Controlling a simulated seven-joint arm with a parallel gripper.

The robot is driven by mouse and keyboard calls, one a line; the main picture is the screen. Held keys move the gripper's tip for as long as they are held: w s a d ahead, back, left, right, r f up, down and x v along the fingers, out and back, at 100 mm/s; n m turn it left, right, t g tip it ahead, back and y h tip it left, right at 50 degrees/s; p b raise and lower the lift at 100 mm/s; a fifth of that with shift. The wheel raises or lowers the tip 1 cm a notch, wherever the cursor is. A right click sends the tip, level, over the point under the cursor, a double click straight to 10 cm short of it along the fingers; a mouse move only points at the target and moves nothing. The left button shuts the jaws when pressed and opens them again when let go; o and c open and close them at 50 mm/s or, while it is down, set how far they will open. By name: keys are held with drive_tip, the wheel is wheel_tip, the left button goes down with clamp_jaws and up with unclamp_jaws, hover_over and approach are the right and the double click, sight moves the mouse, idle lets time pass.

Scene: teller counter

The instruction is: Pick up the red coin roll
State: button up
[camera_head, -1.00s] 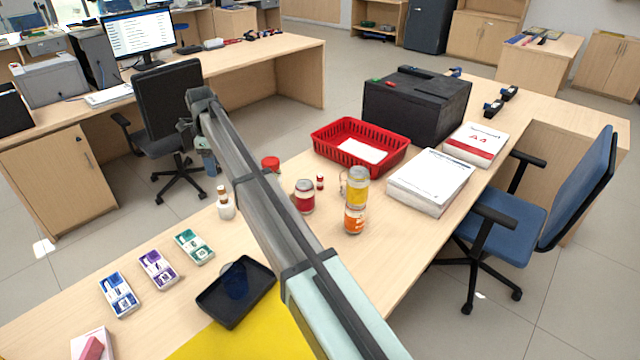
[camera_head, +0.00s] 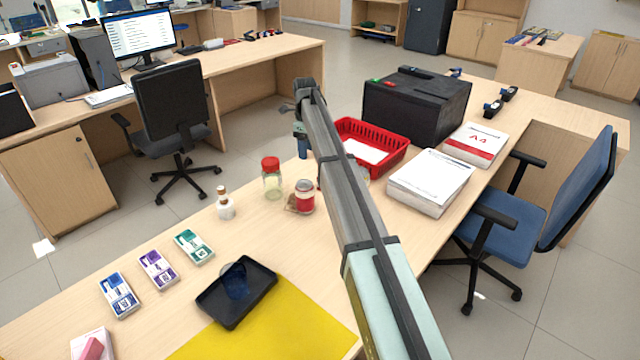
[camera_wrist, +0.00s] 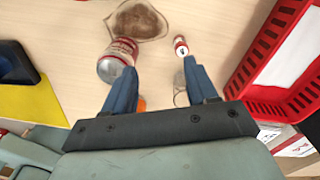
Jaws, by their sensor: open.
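The red coin roll (camera_wrist: 181,46), a small red cylinder with a pale end, shows in the wrist view on the desk just beyond my right fingertip. In the head view it is not visible, and my arm covers that part of the desk. My gripper (camera_wrist: 162,66) is open, with its two blue fingers apart and nothing held between the tips. In the head view my gripper (camera_head: 303,148) is beyond the can, near the red basket. A red-labelled can (camera_wrist: 118,60) is close to the left fingertip; whether they touch I cannot tell.
The red basket (camera_head: 399,160) stands right of my gripper. A red-lidded jar (camera_head: 272,180) and a small bottle (camera_head: 225,205) stand to the left. A black tray (camera_head: 262,290) lies on the near desk. Paper stacks (camera_head: 432,180) are at right.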

drive_tip(key=w+d+m, duration=0.1)
drive_tip(key=d+m, duration=0.1)
drive_tip(key=m, duration=1.4)
drive_tip(key=w+d+m, duration=0.1)
drive_tip(key=d+m, duration=0.1)
drive_tip(key=m, duration=1.3)
drive_tip(key=f, duration=1.4)
drive_tip(key=shift+d+f, duration=0.3)
drive_tip(key=shift+c, duration=0.4)
